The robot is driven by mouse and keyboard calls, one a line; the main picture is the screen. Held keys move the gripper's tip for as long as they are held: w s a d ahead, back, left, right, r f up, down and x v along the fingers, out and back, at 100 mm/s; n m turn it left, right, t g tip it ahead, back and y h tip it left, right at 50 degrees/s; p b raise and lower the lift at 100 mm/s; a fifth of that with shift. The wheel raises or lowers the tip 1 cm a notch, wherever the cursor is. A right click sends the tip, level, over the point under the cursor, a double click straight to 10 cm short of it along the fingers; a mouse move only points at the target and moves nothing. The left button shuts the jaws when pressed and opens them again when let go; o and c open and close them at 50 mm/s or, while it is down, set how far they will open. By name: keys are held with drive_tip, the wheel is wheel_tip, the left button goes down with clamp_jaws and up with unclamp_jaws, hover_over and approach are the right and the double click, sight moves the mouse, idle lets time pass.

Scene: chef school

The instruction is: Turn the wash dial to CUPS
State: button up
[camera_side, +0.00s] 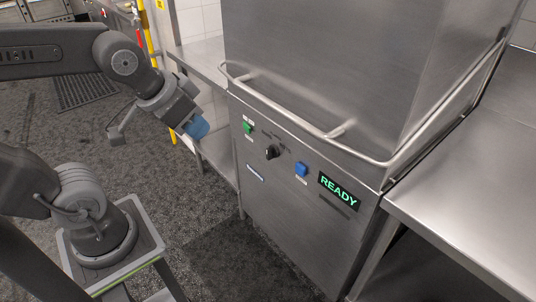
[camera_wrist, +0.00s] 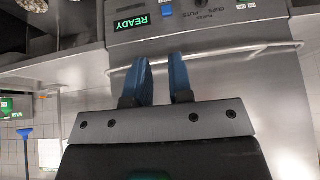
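The wash dial (camera_side: 272,151) is a black knob on the steel front panel of the dishwasher (camera_side: 290,215), between a green button and a blue button. In the wrist view the dial (camera_wrist: 203,3) is cut off at the top edge, with small labels (camera_wrist: 218,11) beside it, CUPS and POTS among them. Which label the dial points at is too small to tell. My gripper (camera_side: 197,130) hangs in front of the machine, left of the panel and apart from the dial. In the wrist view its two blue fingers (camera_wrist: 162,58) stand apart with nothing between them.
A green-lit READY display (camera_side: 338,190) sits right of the blue button (camera_side: 302,169). A green button (camera_side: 248,127) is at the left. A bar handle (camera_side: 300,120) sticks out above the panel. Steel counters (camera_side: 480,210) flank the machine. The floor before it is clear.

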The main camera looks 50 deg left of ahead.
drive_tip(key=o, duration=0.4)
drive_tip(key=w+a+f, duration=0.1)
drive_tip(key=w+a, duration=0.1)
drive_tip(key=w, duration=0.2)
drive_tip(key=w+a+f+t+y, duration=0.1)
drive_tip(key=w+a+f, duration=0.1)
drive_tip(key=w, duration=0.2)
drive_tip(key=w+a+f+t, duration=0.1)
drive_tip(key=w+a+f, duration=0.1)
drive_tip(key=w, duration=0.3)
drive_tip(key=shift+a+f, duration=0.1)
drive_tip(key=shift+a, duration=0.05)
drive_tip(key=w+a+f+m+t, duration=0.2)
drive_tip(key=w+a+f+t, duration=0.1)
drive_tip(key=w+a+f, duration=0.45)
drive_tip(key=t+h, duration=0.1)
drive_tip(key=t, duration=0.2)
approach(267, 154)
wheel_tip(267, 154, up, 5)
drive_tip(key=w, duration=0.2)
drive_tip(key=s+f+n+t, duration=0.2)
drive_tip(key=s+f+t, duration=0.2)
drive_tip(key=s+f, duration=0.35)
drive_tip(key=w, duration=1.4)
drive_tip(key=shift+w+a+f, duration=0.1)
drive_tip(key=shift+a+f, duration=0.1)
drive_tip(key=shift+f, duration=0.15)
drive_tip(key=shift+c, duration=0.2)
clamp_jaws()
